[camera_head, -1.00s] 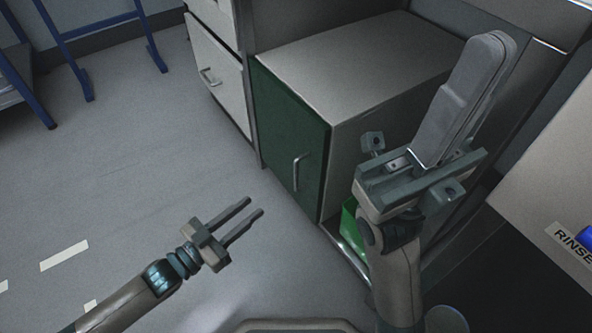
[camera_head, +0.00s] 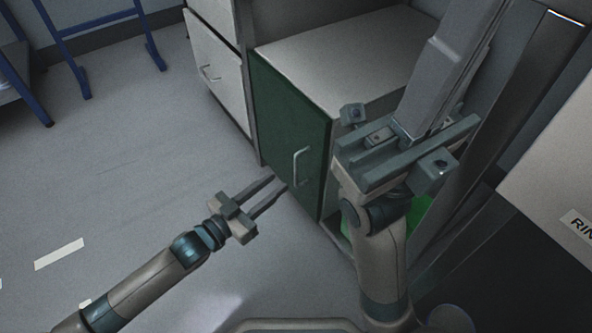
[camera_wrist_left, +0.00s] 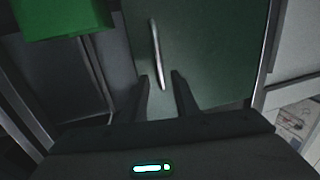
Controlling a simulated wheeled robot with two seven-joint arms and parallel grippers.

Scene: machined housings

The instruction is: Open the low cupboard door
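The low cupboard has a dark green door (camera_head: 279,120) that looks shut, in line with the cabinet front. Its pale bar handle (camera_head: 297,167) stands upright near the door's right edge. My left gripper (camera_head: 279,183) is open and empty, just in front of the door and slightly below and left of the handle. In the left wrist view the handle (camera_wrist_left: 157,52) runs down toward the gap between my two fingers (camera_wrist_left: 160,78). Whether they touch it I cannot tell.
The cupboard's grey top (camera_head: 340,55) is clear. A white drawer unit (camera_head: 218,72) stands left of it. A green bin (camera_head: 418,212) sits right of the cupboard, partly behind my right arm. A blue-legged frame (camera_head: 70,55) stands at the far left. The floor (camera_head: 110,170) is open.

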